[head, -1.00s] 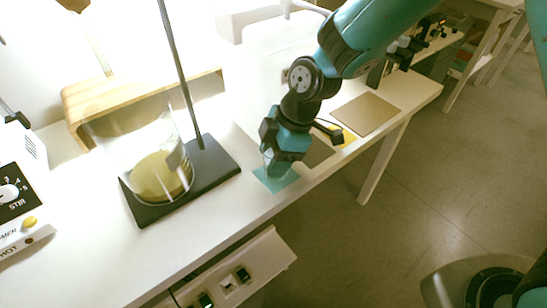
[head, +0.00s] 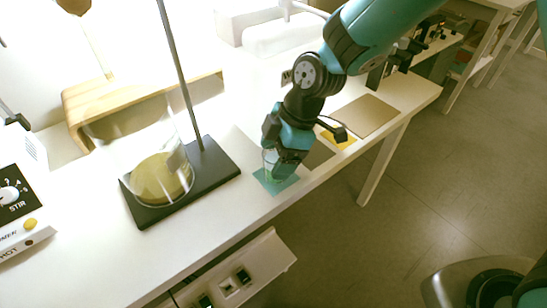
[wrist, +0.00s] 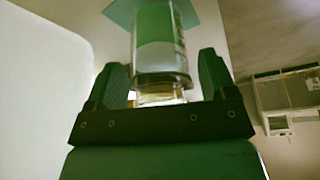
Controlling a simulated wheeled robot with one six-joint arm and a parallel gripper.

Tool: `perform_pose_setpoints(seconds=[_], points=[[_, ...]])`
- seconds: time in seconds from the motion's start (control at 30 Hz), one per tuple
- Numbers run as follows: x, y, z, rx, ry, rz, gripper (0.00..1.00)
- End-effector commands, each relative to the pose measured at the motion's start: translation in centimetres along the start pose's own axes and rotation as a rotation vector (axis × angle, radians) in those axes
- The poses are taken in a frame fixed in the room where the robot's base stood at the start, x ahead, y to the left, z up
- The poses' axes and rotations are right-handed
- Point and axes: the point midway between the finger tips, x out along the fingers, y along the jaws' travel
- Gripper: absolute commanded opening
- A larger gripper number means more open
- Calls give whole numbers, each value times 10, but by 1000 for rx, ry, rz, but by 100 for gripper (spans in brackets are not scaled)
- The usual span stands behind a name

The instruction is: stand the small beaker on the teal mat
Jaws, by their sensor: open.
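The small beaker (wrist: 160,45) is clear glass with green showing in or through it. In the wrist view it is between my two fingers, with a gap on each side. In the head view the beaker (head: 269,161) stands upright over the teal mat (head: 266,184), partly hidden by my gripper (head: 283,168). A corner of the teal mat (wrist: 122,12) shows behind it in the wrist view. My gripper (wrist: 162,80) is open around the beaker. The beaker's base contact is hard to see.
A large beaker (head: 160,140) with yellowish contents is on a black stand base (head: 215,170) to the left. A grey mat (head: 320,154), a yellow mat (head: 340,139) and a tan board (head: 366,115) lie to the right. The table's front edge is close to the teal mat.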

Motion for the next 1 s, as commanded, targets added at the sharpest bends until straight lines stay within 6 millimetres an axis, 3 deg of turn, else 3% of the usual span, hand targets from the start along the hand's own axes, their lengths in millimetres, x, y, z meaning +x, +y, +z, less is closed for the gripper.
perform_pose_setpoints(seconds=[0.2,0.4,0.77,0.87,1.0], points=[[-52,1,0,0,0,6,77],[-88,1,0,1,0,4,77],[-108,-4,0,22,0,3,77],[-124,-19,-2,124,-2,13,77],[-162,-72,-2,455,-3,40,77]])
